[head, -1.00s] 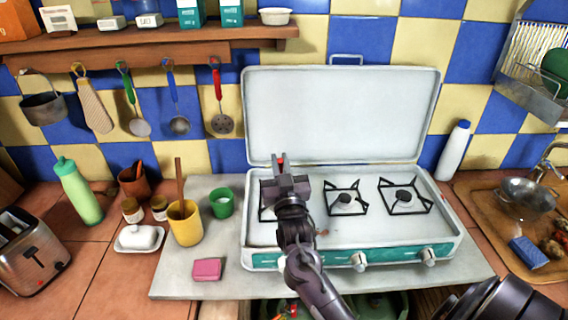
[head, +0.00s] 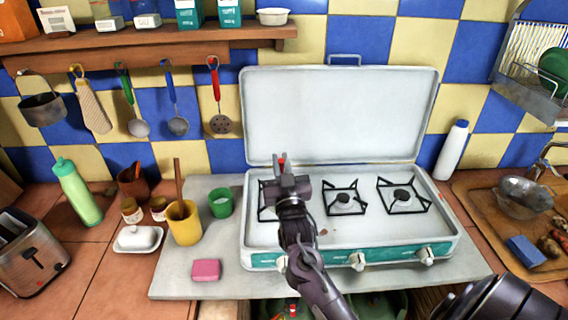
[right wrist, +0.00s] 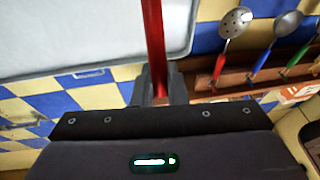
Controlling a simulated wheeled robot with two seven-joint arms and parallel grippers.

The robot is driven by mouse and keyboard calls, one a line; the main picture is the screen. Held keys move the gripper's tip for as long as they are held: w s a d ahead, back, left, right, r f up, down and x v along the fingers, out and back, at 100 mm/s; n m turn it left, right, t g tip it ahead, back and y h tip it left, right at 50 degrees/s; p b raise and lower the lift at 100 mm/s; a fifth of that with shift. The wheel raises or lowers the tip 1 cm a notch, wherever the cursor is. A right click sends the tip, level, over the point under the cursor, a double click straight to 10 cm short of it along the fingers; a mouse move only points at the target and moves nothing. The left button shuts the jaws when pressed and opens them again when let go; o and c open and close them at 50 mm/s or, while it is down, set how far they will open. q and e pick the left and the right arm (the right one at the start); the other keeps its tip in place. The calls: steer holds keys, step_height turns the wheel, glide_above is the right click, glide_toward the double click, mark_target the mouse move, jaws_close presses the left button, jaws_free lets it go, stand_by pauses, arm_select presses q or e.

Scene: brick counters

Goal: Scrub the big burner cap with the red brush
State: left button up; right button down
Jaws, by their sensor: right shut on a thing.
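My right gripper (head: 284,170) is above the left part of the white stove (head: 300,232). In the right wrist view its fingers (right wrist: 159,82) are shut on the red handle of the brush (right wrist: 153,35). In the head view only a small red piece of the brush (head: 282,158) shows at the fingertips; its bristles are hidden. A middle burner cap (head: 344,199) and a right burner cap (head: 401,194) are dark, round and inside black grates. The left burner is mostly hidden behind my gripper, so I cannot tell which cap is biggest. My left gripper is not in view.
The stove's raised lid (head: 340,115) stands behind the burners. Left of the stove are a yellow cup (head: 185,226), a green cup (head: 220,204) and a pink sponge (head: 206,269). A white bottle (head: 451,150) and a wooden sink board (head: 480,215) are at the right.

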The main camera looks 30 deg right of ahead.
steer(key=shift+w+a, duration=0.2)
steer(key=shift+a, duration=0.1)
steer(key=shift+s+d, duration=0.1)
steer(key=shift+d, duration=0.05)
steer(key=shift+s+d, duration=0.3)
steer(key=shift+d, duration=0.25)
steer(key=shift+w+a, duration=0.4)
steer(key=shift+a, duration=0.3)
steer(key=shift+s+d, duration=0.1)
steer(key=shift+d, duration=0.05)
steer(key=shift+s+d+p, duration=0.3)
steer(key=shift+d+p, duration=0.05)
steer(key=shift+d, duration=0.2)
